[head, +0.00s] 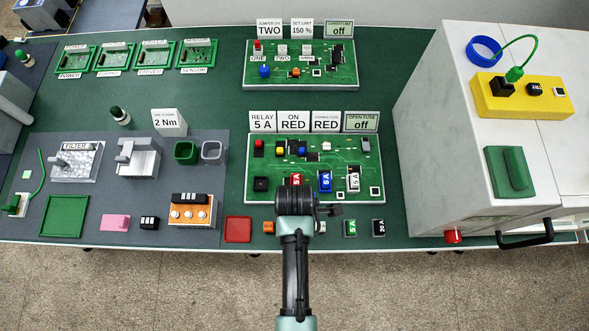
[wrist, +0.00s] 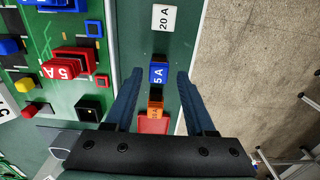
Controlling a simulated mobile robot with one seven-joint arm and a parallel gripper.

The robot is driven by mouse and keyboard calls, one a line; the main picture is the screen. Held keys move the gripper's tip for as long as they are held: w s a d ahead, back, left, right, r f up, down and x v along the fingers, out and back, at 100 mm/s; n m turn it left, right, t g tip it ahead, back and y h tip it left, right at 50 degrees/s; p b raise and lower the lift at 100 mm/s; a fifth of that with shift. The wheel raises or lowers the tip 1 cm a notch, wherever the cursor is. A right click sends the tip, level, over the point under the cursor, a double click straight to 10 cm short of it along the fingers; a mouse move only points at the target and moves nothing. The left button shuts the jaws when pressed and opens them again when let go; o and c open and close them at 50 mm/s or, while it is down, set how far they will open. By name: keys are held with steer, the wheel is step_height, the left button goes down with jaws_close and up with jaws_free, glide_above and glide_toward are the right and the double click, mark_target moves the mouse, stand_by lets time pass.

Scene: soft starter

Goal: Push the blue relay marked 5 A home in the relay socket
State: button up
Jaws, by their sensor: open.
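The blue relay marked 5 A (wrist: 158,73) lies on the green table in the wrist view. It sits between the tips of my gripper (wrist: 159,78), whose two blue fingers are spread wide with a gap on each side. I cannot tell their height above it. In the head view my gripper (head: 296,203) hides this relay. A black square socket (head: 260,184) is at the lower left of the front green board (head: 312,138); it also shows in the wrist view (wrist: 90,108) and looks empty. I cannot read a label on it.
An orange relay (wrist: 155,107) and a white 20 A relay (wrist: 163,18) flank the blue one. A red 5 A relay (wrist: 65,66) and another blue relay (head: 325,181) stand on the board. A red tray (head: 238,229) lies left; a grey cabinet (head: 440,150) stands right.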

steer(key=shift+w+f, duration=0.15)
steer(key=shift+f, duration=0.5)
jaws_close()
steer(key=shift+r+p, duration=2.05)
steer(key=shift+p, duration=0.05)
